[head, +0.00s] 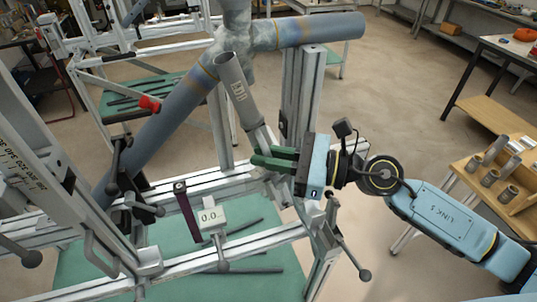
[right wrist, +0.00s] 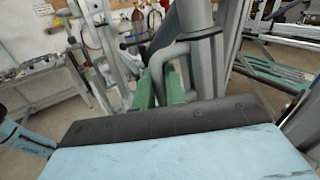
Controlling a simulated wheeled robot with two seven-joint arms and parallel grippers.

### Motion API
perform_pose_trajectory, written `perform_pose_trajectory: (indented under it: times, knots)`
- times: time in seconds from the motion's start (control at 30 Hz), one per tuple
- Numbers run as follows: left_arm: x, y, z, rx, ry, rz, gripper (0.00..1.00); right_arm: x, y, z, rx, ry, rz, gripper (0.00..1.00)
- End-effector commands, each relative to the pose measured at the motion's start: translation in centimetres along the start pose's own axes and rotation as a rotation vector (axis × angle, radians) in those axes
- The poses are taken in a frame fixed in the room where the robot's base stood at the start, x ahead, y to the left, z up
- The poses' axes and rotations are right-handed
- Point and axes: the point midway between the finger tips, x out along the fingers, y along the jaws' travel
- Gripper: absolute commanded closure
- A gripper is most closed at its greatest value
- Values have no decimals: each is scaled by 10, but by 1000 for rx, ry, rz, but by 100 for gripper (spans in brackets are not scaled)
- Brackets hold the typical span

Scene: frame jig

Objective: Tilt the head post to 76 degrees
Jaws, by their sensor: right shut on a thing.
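The head post (head: 238,92) appears to be the short grey tube with a printed label, leaning with its open top to the left. It also shows in the right wrist view (right wrist: 196,18), with a collar and a bent grey handle (right wrist: 163,62) coming off it. My right gripper (head: 272,158) has green fingers at the post's lower end. In the right wrist view the fingers (right wrist: 158,88) are shut on the bent handle. The small readout (head: 211,216) on the jig shows 0.0. The fingertips are partly hidden by the handle. My left gripper is not in view.
A long blue-grey tube (head: 165,130) slopes across the jig, joined to a level tube (head: 315,30) at the top. An upright metal profile (head: 303,95) stands close behind my right gripper. A wooden bench with short tubes (head: 490,178) is at the right.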

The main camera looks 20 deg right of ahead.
Motion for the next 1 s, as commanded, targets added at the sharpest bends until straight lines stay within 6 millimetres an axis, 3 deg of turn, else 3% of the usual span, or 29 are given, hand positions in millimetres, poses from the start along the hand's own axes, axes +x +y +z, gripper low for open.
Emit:
perform_pose_trajectory:
  times: [0.37,0.4,0.53,1.0]
  knots:
    - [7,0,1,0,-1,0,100,-2,-2,1,7,-11,-3,100]
    - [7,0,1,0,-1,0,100,-2,-2,1,7,-11,-3,84]
    - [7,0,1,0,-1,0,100,-2,-2,1,7,-10,-2,67]
    - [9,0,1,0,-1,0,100,-6,-2,0,6,-9,-2,67]
